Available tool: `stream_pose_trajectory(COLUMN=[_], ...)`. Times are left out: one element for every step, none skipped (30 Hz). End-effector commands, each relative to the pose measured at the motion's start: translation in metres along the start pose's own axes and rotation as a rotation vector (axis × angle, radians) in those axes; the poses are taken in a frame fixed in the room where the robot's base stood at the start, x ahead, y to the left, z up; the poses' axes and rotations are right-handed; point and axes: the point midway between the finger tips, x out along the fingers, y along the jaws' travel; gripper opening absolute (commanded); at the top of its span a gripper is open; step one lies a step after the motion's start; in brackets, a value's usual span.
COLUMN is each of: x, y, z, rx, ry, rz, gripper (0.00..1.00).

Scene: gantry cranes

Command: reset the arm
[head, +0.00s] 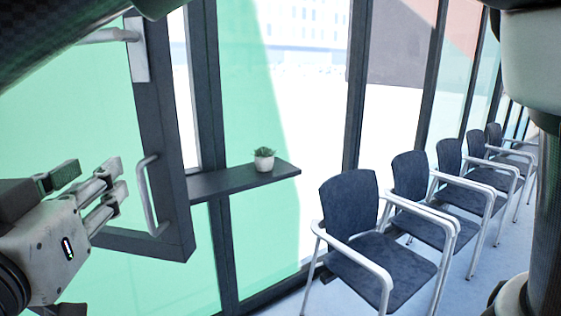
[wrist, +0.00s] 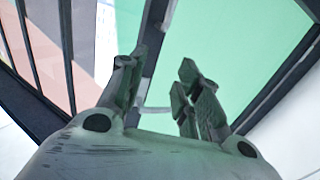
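My gripper (head: 90,173) is at the left of the head view, in front of a green-tinted glass panel. Its fingers point up and to the right. In the wrist view my gripper (wrist: 156,70) has its fingers apart, with nothing between them. A dark-framed door (head: 165,130) with a pale upright handle (head: 149,196) is just right of the fingers in the head view. I cannot tell how far the fingers are from it, but I see no grip on the handle.
A dark shelf (head: 225,183) with a small potted plant (head: 264,160) juts out beside the door. A row of dark chairs (head: 350,205) with pale armrests runs back along the glass wall on the right. Pale floor (head: 328,300) shows around the chairs.

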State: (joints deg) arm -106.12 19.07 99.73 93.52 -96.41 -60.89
Motion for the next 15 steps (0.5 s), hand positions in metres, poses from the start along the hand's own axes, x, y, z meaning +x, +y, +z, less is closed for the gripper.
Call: stream_pose_trajectory(x=[0.0, 0.0, 0.0, 0.0, 0.0, 0.0, 0.0, 0.0, -0.001, -0.001, -0.001, -0.001, -0.002, -0.003, -0.004], y=[0.0, 0.0, -0.001, -0.004, -0.008, -0.012, -0.016, -0.02, -0.026, -0.03, -0.035, -0.042, -0.047, -0.053, -0.061], z=[0.0, 0.0, 0.001, 0.002, 0.004, 0.006, 0.008, 0.009, 0.01, 0.011, 0.012, 0.013, 0.015, 0.016, 0.019], rx=[0.0, 0.0, 0.026, 0.043, 0.054, 0.069, 0.079, 0.089, 0.104, 0.113, 0.124, 0.137, 0.146, 0.157, 0.168], ry=[0.0, 0.0, -0.002, -0.01, -0.019, -0.028, -0.035, -0.041, -0.048, -0.054, -0.058, -0.066, -0.073, -0.079, -0.088], rz=[0.0, 0.0, -0.003, -0.018, -0.032, -0.051, -0.066, -0.083, -0.106, -0.125, -0.144, -0.173, -0.197, -0.223, -0.261], gripper=[0.34, 0.34, 0.34, 0.34, 0.34, 0.34, 0.34, 0.34, 0.34, 0.34, 0.34, 0.34, 0.34, 0.34, 0.34])
